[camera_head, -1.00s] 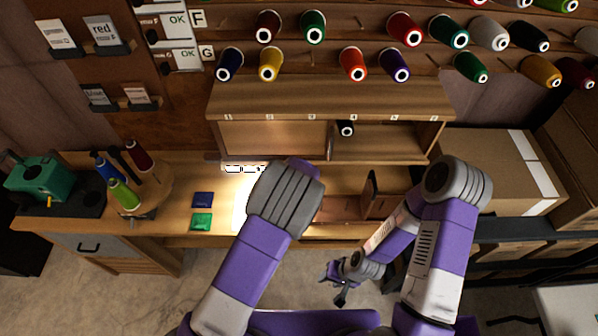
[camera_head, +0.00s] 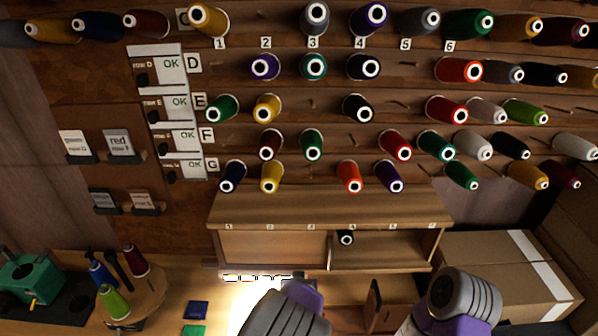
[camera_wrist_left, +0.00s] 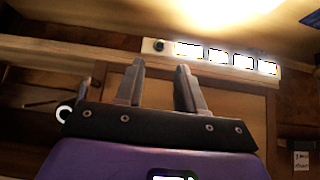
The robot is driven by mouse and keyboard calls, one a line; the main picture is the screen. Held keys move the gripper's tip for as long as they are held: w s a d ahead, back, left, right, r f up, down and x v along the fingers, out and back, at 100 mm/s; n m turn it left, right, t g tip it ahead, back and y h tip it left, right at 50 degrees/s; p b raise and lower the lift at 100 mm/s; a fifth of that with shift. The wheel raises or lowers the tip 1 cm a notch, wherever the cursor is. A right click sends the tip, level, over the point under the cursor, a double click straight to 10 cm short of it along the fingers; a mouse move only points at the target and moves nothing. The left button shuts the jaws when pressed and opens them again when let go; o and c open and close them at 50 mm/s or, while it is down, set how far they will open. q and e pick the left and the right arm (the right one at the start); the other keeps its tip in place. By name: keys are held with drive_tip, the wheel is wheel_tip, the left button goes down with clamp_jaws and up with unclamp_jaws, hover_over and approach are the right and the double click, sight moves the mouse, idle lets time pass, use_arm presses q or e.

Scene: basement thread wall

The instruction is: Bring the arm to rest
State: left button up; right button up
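My left arm (camera_head: 285,312) shows at the bottom middle of the head view, in front of the lit bench. Its gripper is hidden there. In the left wrist view my left gripper (camera_wrist_left: 158,72) has its two fingers apart with nothing between them, in front of a wooden cabinet and a lit strip. My right arm (camera_head: 458,302) shows at the bottom right of the head view. My right gripper is outside both views.
A wall of thread cones on pegs fills the upper head view. A wooden cabinet (camera_head: 300,208) with a small black cone (camera_head: 346,237) stands below it. A round stand with cones (camera_head: 150,292) and a green machine (camera_head: 28,278) are at left; cardboard boxes (camera_head: 485,262) at right.

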use_arm(q)
drive_tip(key=s+a+f+g+b, duration=0.1)
drive_tip(key=s+a+f+g, duration=0.1)
drive_tip(key=s+a+f, duration=0.3)
drive_tip(key=s+a+f+n+g+b, duration=0.1)
drive_tip(key=s+a+f, duration=0.15)
drive_tip(key=f, duration=0.55)
drive_tip(key=s+a+f+g+b, duration=0.2)
drive_tip(key=s+a+f, duration=0.1)
drive_tip(key=s+f, duration=0.25)
drive_tip(key=s+d+f+n+g+h+b, duration=0.1)
drive_tip(key=s+f, duration=0.5)
drive_tip(key=s, duration=0.7)
drive_tip(key=g+h+b, duration=0.1)
drive_tip(key=h+b, duration=0.1)
drive_tip(key=h, duration=0.1)
drive_tip(key=shift+s+n, duration=0.25)
drive_tip(key=shift+n, duration=0.05)
